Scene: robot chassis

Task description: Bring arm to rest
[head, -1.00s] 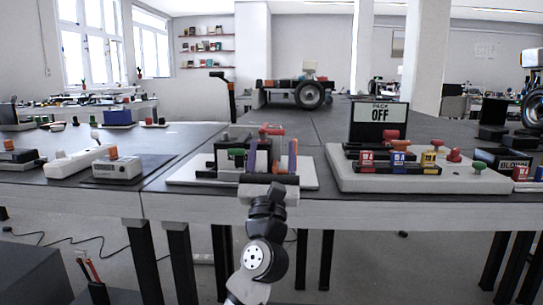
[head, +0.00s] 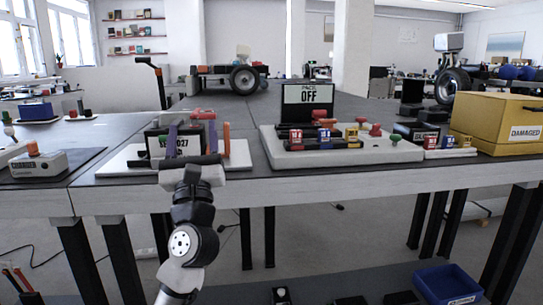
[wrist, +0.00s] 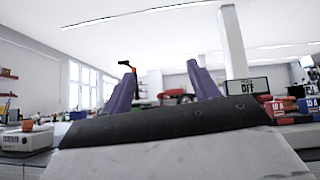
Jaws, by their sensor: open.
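My gripper (head: 191,143) is at the front edge of the table, in front of a white board (head: 239,155) that bears a small dark box with a label (head: 156,143). Its two purple fingers stand apart and point up and away. In the wrist view the fingers of my gripper (wrist: 161,90) are wide apart with nothing between them. My arm rises from the bottom of the head view, bent at its black joints. The gripper hides part of the board and what stands on it.
A white panel (head: 392,152) with coloured fuses and a "PACK OFF" display (head: 308,94) stands to the right. A yellow "DAMAGED" box (head: 497,122) is at far right. A grey charger (head: 38,165) is at left. A blue bin (head: 447,284) sits low, under the table.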

